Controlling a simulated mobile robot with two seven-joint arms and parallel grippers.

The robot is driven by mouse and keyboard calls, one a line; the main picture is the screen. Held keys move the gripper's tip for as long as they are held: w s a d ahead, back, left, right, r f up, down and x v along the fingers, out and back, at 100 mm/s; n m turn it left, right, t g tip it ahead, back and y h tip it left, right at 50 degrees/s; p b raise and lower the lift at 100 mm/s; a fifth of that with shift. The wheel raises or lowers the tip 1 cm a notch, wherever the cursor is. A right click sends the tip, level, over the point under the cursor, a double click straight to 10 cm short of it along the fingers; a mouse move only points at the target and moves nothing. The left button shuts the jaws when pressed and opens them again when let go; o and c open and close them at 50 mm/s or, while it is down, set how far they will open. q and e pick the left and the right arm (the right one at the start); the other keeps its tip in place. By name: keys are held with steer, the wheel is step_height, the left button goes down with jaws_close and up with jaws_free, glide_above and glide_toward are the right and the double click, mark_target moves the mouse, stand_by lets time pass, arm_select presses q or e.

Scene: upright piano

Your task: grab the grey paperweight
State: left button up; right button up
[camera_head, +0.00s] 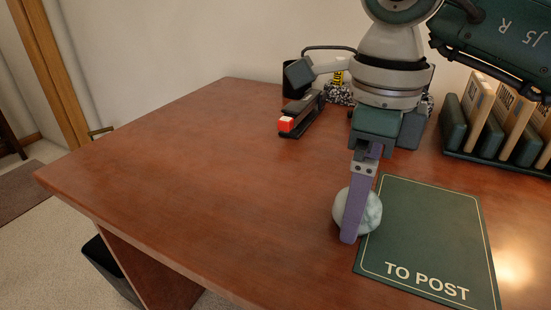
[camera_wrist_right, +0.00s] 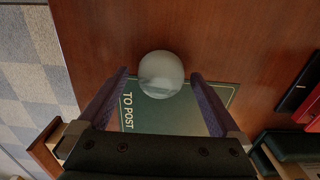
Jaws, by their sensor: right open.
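The grey paperweight (camera_head: 373,212) is a pale, rounded ball on the brown desk at the left edge of the green "TO POST" mat (camera_head: 428,240). My right gripper (camera_head: 354,215) reaches down over it from above, and one purple finger crosses in front of the ball in the head view. In the right wrist view the paperweight (camera_wrist_right: 161,74) lies centred between the tips of the two spread fingers (camera_wrist_right: 159,74). Gaps show on both sides of it. The right gripper is open and holds nothing. My left gripper is not in view.
A black stapler with a red and white end (camera_head: 299,114) lies behind to the left. A dark rack with upright wooden pieces (camera_head: 497,125) stands at the back right. The desk's left half (camera_head: 190,165) is clear. A dark bin (camera_head: 108,268) is below the desk.

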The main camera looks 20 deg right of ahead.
steer(key=shift+f, duration=0.6)
jaws_close()
stand_by(0.4)
